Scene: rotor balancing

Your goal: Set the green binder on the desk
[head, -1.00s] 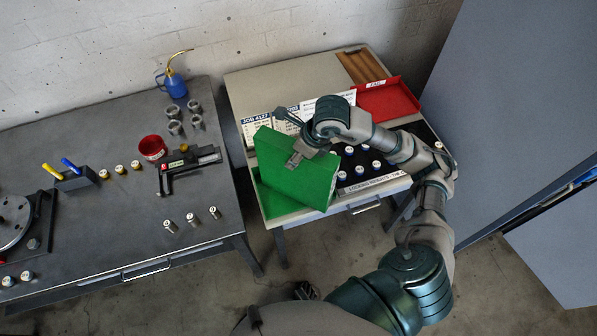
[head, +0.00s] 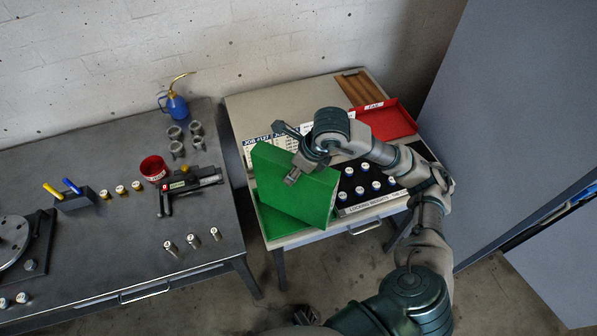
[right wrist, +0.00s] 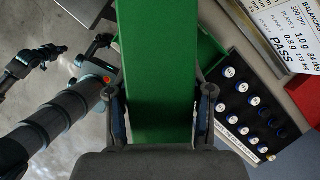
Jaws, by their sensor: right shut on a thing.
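The green binder (head: 292,188) is tilted above the front left part of the light-topped desk (head: 283,86) in the head view. My right gripper (head: 297,172) is shut on it near its upper right edge. In the right wrist view the binder (right wrist: 158,70) stands between the two fingers of my right gripper (right wrist: 160,118). A green tray (head: 275,226) lies on the desk under the binder and is partly hidden by it. I cannot tell whether the binder touches the tray. My left gripper is not clearly in the head view.
A red tray (head: 392,122) and a black block of locking weights (head: 372,187) sit on the desk's right side. Job cards (head: 262,150) lie behind the binder. A dark workbench (head: 110,245) with a red cup (head: 153,167) and a blue oil can (head: 175,104) stands to the left.

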